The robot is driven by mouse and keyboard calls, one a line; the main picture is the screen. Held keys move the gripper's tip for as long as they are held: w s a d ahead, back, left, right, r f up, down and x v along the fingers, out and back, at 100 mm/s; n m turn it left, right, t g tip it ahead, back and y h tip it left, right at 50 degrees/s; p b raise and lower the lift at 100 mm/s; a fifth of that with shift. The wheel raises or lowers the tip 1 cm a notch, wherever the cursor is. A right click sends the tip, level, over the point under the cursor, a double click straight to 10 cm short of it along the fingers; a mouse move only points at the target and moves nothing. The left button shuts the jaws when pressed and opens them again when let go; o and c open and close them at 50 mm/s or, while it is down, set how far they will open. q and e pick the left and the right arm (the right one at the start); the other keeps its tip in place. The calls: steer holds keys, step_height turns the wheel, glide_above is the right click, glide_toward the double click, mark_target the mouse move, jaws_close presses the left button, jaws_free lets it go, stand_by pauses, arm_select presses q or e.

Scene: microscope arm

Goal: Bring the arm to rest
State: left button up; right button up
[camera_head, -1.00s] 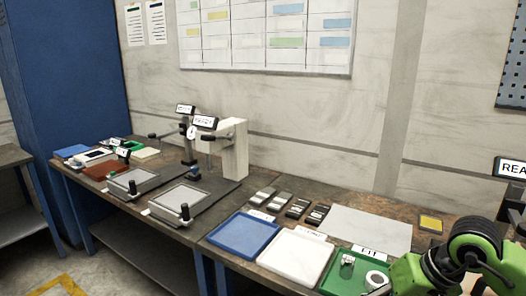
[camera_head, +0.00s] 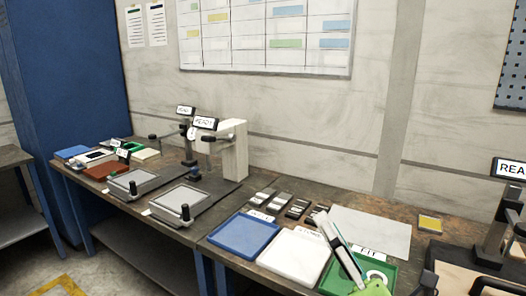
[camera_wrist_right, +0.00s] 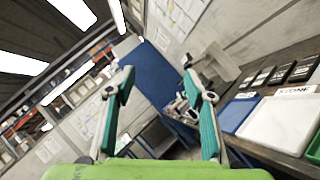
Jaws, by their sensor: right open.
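My right gripper (camera_head: 338,240) shows at the bottom of the head view, in front of the green tray and pointing up and to the left. Its light finger with a teal pad is seen edge-on, above the green wrist. In the right wrist view the gripper (camera_wrist_right: 158,75) is open, with its two teal-padded fingers wide apart and nothing between them. My left gripper is not in view.
The bench holds a blue tray (camera_head: 243,238), a white tray (camera_head: 292,257) and a green tray (camera_head: 392,268) partly hidden by my gripper. Two stands with grey plates (camera_head: 184,199) are at left.

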steer(key=s+d+f+m+g+h, duration=0.25)
steer(key=d+f+m+h, duration=0.25)
steer(key=f+m, duration=0.55)
steer(key=s+d+f+m+g+h, duration=0.1)
steer(key=d+f+m+g+h, duration=0.4)
steer(key=f+m, duration=0.5)
steer(key=s+a+f+m+g+y, duration=0.15)
steer(key=s+f+m+g, duration=0.75)
steer(key=s+f, duration=1.1)
steer(key=s+f+n+g, duration=0.1)
steer(key=s+f, duration=0.1)
steer(key=f, duration=1.1)
steer(key=s+f+g, duration=0.1)
steer(key=s+f, duration=0.1)
steer(key=f, duration=1.1)
steer(key=s+d+f+g, duration=0.1)
steer(key=s+d+f, duration=0.1)
steer(key=s+f, duration=1.3)
steer(key=shift+s+d+h, duration=0.15)
steer(key=shift+s+h, duration=0.2)
steer(key=shift+s, duration=0.5)
steer(key=shift+n, duration=0.25)
